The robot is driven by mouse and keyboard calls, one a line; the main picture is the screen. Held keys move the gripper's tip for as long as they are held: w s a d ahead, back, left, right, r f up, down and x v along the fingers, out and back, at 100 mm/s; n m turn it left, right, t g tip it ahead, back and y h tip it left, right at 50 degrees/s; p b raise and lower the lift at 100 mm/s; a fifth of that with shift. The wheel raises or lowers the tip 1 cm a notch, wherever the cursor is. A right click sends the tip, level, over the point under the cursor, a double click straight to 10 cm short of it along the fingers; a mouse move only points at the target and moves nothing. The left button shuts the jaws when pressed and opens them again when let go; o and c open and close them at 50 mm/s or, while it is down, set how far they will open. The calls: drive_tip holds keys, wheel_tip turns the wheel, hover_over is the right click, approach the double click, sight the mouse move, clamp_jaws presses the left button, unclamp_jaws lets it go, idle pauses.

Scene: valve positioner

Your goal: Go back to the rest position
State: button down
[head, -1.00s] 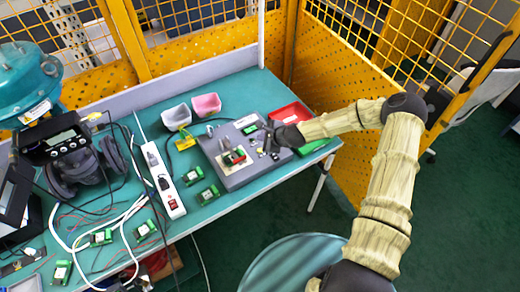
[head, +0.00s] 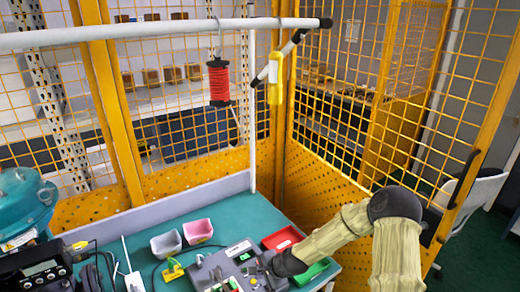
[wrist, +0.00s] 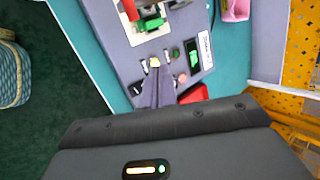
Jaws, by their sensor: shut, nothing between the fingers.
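My gripper (wrist: 158,88) shows in the wrist view with its fingers together and nothing between them. In the head view my gripper (head: 268,260) hangs over the right part of the grey panel (head: 236,252), and the arm reaches in from the right. In the wrist view the fingertips lie over the grey panel (wrist: 135,68), close to a small yellow part (wrist: 154,62). I cannot tell whether they touch it. In the head view the fingertips are small and hard to make out.
The teal bench (head: 125,240) also bears a grey bin (head: 166,244), a pink bin (head: 198,232), a red tray (head: 283,238) and a green tray (head: 309,271). A yellow mesh fence (head: 330,178) encloses it. A red cord spool (head: 219,82) and a yellow tool (head: 275,82) hang from a white rail (head: 130,34).

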drive_tip(key=s+d+r+n+g+h, duration=0.1)
drive_tip(key=s+d+r+n+h, duration=0.1)
drive_tip(key=s+d+r+n, duration=0.3)
drive_tip(key=s+d+r+n+h, duration=0.3)
drive_tip(key=s+d+r+n, duration=0.3)
drive_tip(key=s+d+r, duration=0.4)
drive_tip(key=s+r, duration=0.4)
drive_tip(key=s, duration=0.2)
drive_tip(key=shift+s+d+r+n+g+h, duration=0.15)
drive_tip(key=shift+r+n+g+h, duration=0.15)
drive_tip(key=shift+g, duration=0.1)
